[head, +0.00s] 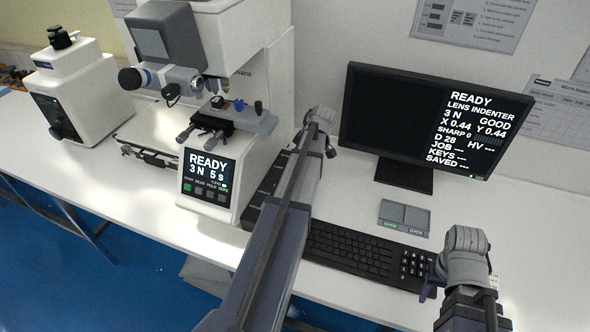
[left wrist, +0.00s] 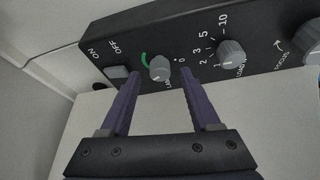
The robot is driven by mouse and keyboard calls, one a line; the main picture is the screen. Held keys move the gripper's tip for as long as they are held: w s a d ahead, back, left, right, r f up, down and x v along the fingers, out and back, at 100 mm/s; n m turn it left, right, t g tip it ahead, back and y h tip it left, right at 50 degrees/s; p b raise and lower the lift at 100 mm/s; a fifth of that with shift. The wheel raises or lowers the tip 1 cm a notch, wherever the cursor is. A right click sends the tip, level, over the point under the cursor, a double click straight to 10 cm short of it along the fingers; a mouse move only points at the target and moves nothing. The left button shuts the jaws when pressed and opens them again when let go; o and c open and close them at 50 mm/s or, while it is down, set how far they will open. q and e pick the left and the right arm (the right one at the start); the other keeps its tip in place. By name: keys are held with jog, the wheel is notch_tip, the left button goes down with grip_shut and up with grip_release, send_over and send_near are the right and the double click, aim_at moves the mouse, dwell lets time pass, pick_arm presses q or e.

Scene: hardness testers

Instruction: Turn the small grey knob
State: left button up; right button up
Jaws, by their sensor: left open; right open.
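In the left wrist view, the small grey knob (left wrist: 160,68) sits on a black panel (left wrist: 187,32), beside a green arc mark. My left gripper (left wrist: 157,78) is open, with one fingertip on each side of the knob and a gap to it on both sides. I cannot tell whether the fingertips reach past the knob's face. In the head view, my left arm reaches up along the tester's right side, ending at the left gripper (head: 318,122); the knob is hidden there. My right gripper (head: 465,246) is open and empty, above the desk near the keyboard's right end.
A larger load knob (left wrist: 231,54) and a focus knob (left wrist: 308,38) sit right of the small knob; an on/off switch (left wrist: 118,72) is left. The white tester (head: 207,180), monitor (head: 400,115), keyboard (head: 350,252) and grey pad (head: 404,216) surround my arms.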

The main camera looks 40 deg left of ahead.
pick_arm(q)
jog(key=shift+a+f, duration=0.25)
jog(key=shift+f, duration=0.3)
grip_shut()
